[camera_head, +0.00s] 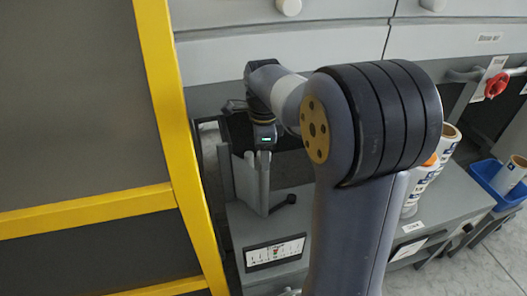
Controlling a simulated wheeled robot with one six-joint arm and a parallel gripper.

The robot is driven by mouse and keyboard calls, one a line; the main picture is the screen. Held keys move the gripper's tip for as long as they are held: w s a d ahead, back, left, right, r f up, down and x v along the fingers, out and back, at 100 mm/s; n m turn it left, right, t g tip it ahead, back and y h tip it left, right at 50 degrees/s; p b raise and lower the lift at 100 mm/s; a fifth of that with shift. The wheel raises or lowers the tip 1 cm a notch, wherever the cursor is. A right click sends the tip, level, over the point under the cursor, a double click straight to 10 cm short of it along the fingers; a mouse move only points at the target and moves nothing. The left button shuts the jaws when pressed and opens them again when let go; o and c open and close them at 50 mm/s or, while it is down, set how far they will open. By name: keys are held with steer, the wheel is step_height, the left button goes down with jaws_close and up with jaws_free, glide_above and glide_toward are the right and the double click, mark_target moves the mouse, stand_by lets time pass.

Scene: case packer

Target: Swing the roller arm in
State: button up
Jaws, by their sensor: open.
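My gripper (257,208) points down, left of the middle of the view, below my wrist with a small green light. Its two pale grey fingers look apart, and I see nothing held between them. A short black lever with a rounded end (290,199) sticks out just right of the fingertips, low over the grey machine bench. I cannot tell whether it is part of the roller arm, or whether the fingers touch it. My own arm crosses the middle of the view and hides much of the machine behind it.
A yellow frame (168,85) with dark panels stands close on the left. A grey bench (440,205) carries white rolls (420,185) at the right. A blue bin (487,172) holds another roll. A red knob (496,85) sits at upper right. Pale floor is clear at lower right.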

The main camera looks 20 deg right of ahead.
jaws_close()
stand_by(0.5)
steer(key=shift+s+d, duration=0.1)
steer(key=shift+s, duration=0.05)
steer(key=s+d+n+p, duration=0.3)
steer(key=s+d+n, duration=0.4)
steer(key=n, duration=0.4)
steer(key=shift+d+p, duration=0.4)
steer(key=shift+d, duration=0.15)
stand_by(0.3)
jaws_free()
steer(key=shift+s, duration=0.1)
